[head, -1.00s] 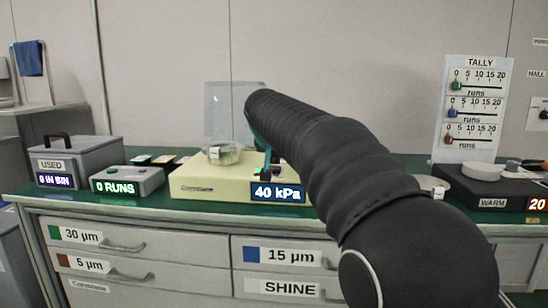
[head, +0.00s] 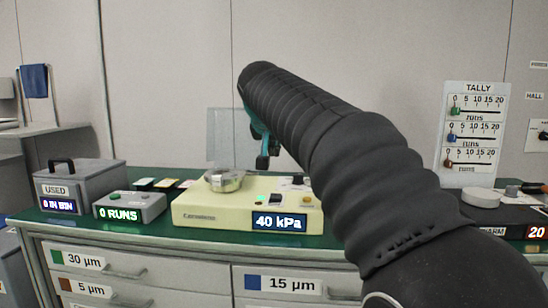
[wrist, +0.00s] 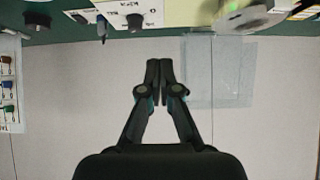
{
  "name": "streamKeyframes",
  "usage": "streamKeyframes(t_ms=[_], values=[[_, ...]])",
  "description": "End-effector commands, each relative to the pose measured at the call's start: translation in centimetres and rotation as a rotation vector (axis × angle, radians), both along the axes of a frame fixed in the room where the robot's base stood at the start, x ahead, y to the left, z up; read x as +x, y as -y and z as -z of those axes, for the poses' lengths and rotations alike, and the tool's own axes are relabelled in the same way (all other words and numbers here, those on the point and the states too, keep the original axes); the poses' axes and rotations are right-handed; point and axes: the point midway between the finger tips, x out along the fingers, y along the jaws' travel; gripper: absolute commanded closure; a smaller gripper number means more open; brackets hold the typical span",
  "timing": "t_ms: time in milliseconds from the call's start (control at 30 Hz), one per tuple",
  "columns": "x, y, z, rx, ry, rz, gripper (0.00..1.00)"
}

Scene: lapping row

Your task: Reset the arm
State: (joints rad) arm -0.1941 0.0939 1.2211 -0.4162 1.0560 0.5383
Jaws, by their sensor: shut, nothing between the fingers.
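My arm, in a black ribbed sleeve, reaches up from the lower right of the head view. My gripper (head: 265,162) shows in part at its end, above the cream machine (head: 190,212) and mostly behind the sleeve. In the wrist view my gripper (wrist: 159,64) is shut, its fingertips together with nothing between them. It points toward the bench edge at the top of that picture, with the pale wall behind. The cream machine reads 40 kPa and has a round metal dish (head: 224,181) on top. The gripper looks apart from both.
A grey USED bin (head: 95,190) and a 0 RUNS box (head: 130,206) stand left on the green bench. A tally board (head: 474,130) and a dark WARM plate (head: 500,218) are at the right. A clear panel (wrist: 218,70) is beside the gripper in the wrist view.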

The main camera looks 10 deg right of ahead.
Motion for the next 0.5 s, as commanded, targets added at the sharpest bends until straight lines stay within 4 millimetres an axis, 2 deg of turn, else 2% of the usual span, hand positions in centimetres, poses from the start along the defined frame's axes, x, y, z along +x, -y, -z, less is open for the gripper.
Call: streamKeyframes(t_ms=[500], values=[[-0.39,-0.13,-0.52,-0.009,-0.002,-0.008,1.0]])
